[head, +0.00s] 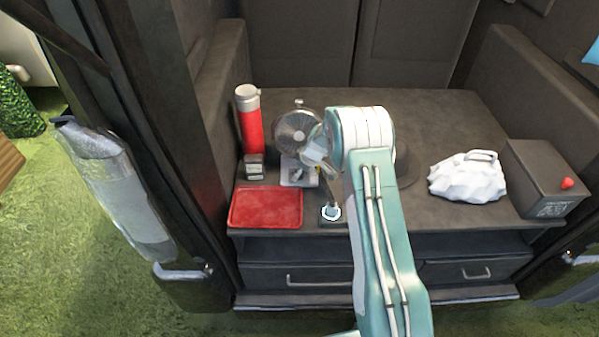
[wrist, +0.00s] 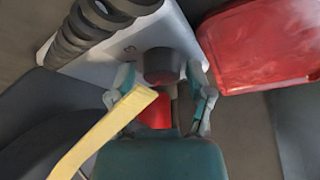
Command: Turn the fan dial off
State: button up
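The fan (head: 297,130) stands on a pale base (head: 287,178) near the table's front left, with its round head leaning over the base. In the wrist view, the pale base (wrist: 110,62) fills the top, and the fan's black ribbed neck (wrist: 82,30) rises from it. A dark round dial (wrist: 163,65) sits at the base's edge. My gripper (wrist: 165,88) is open, with one finger on each side of the dial; I cannot tell whether they touch it. In the head view, my gripper (head: 315,155) is beside the fan and hides part of the base.
A red tray (head: 266,207) lies left of my arm; it also shows in the wrist view (wrist: 262,50). A red bottle (head: 249,122) stands behind the tray. A white crumpled bag (head: 467,179) and a dark box (head: 545,178) are at the right. The table's back middle is clear.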

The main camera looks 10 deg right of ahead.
dwell(0.4)
jog(key=m+t+h, duration=0.1)
jog(key=m, duration=0.2)
jog(key=shift+s+m, duration=0.1)
jog(key=shift+m, duration=0.2)
jog(key=shift+a+r+m+t+h, duration=0.15)
jog(key=shift+m+h, duration=0.35)
jog(key=shift+m, duration=0.8)
jog(key=shift+d+f+m+t+h, duration=0.1)
jog(key=shift+m+t+h, duration=0.3)
jog(key=shift+m, duration=0.9)
jog(key=shift+m+g+h, duration=0.25)
jog(key=shift+m+h, duration=0.05)
jog(key=shift+m, duration=0.1)
jog(key=shift+a+m+h, duration=0.1)
jog(key=shift+m+h, duration=0.3)
jog(key=shift+m, duration=0.7)
